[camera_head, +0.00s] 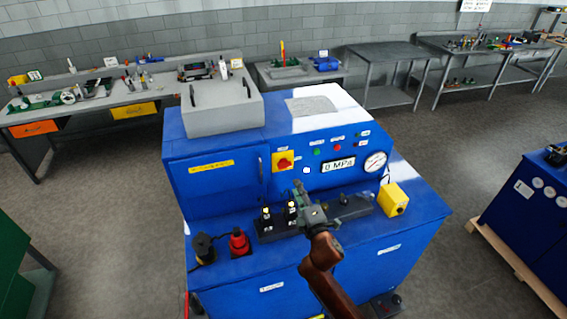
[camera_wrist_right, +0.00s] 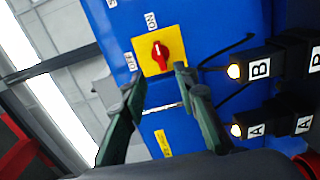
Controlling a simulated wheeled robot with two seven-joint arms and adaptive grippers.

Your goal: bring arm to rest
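My right arm (camera_head: 322,262) reaches up from the bottom of the head view over the front of a blue machine (camera_head: 215,187). My right gripper (camera_head: 304,196) is above the machine's front ledge, to the right of two small black units. In the right wrist view my right gripper (camera_wrist_right: 160,76) has its two dark green fingers apart, with nothing held between them. Beyond the fingertips is a red rotary switch (camera_wrist_right: 160,51) on a yellow plate marked ON and OFF. It also shows in the head view (camera_head: 285,161). My left gripper is not in view.
On the ledge are a red button (camera_head: 239,242), a black knob (camera_head: 203,247) and a yellow box (camera_head: 394,199). A gauge (camera_head: 375,162) and a 0 MPa display (camera_head: 339,166) are on the panel. Black blocks marked B (camera_wrist_right: 262,70) and A (camera_wrist_right: 257,130) are right of the fingers.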

